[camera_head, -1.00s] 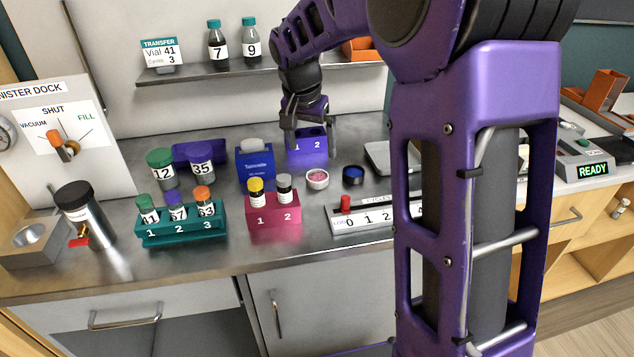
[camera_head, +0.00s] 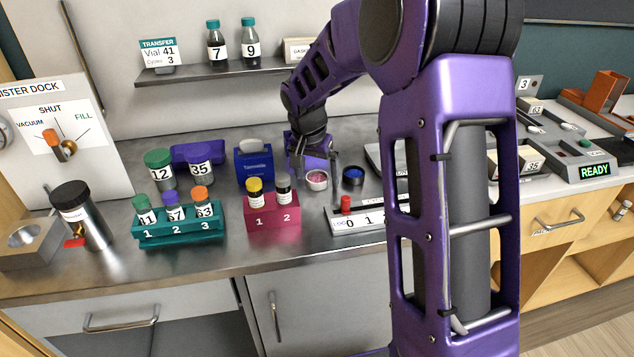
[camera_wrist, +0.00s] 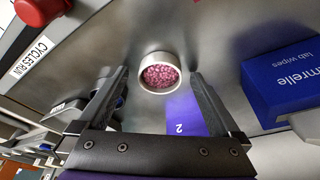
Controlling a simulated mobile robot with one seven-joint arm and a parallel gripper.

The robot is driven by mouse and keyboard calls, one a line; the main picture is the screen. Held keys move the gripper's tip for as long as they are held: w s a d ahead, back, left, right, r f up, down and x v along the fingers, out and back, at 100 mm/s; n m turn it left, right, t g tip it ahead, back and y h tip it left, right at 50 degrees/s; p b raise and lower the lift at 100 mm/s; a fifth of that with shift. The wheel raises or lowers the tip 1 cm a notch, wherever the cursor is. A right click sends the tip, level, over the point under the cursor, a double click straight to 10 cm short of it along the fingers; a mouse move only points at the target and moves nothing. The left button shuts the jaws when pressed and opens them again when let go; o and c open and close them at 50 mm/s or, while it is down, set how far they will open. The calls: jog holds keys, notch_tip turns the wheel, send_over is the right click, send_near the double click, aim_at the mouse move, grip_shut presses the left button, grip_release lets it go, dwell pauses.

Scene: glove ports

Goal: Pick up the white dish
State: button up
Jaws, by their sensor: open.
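The white dish (camera_head: 317,180) is a small round cup with pink granules in it, standing on the steel bench. In the wrist view the dish (camera_wrist: 159,73) lies ahead of my fingertips, roughly midway between them. My gripper (camera_head: 318,172) is open and empty, low over the bench at the dish. In the wrist view my gripper (camera_wrist: 157,76) has a finger on either side, apart from the dish. In the head view the fingers are small and partly overlap the dish's surroundings.
A blue-filled dark dish (camera_head: 353,175) stands just right. A red rack (camera_head: 272,212) with two vials is in front left, and a blue wipes box (camera_head: 253,165) at left. The numbered cycles block (camera_head: 345,222) is in front. A purple two-slot block (camera_wrist: 186,124) lies beneath my gripper.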

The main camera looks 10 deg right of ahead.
jog(key=c, duration=1.4)
jog(key=shift+r, duration=0.15)
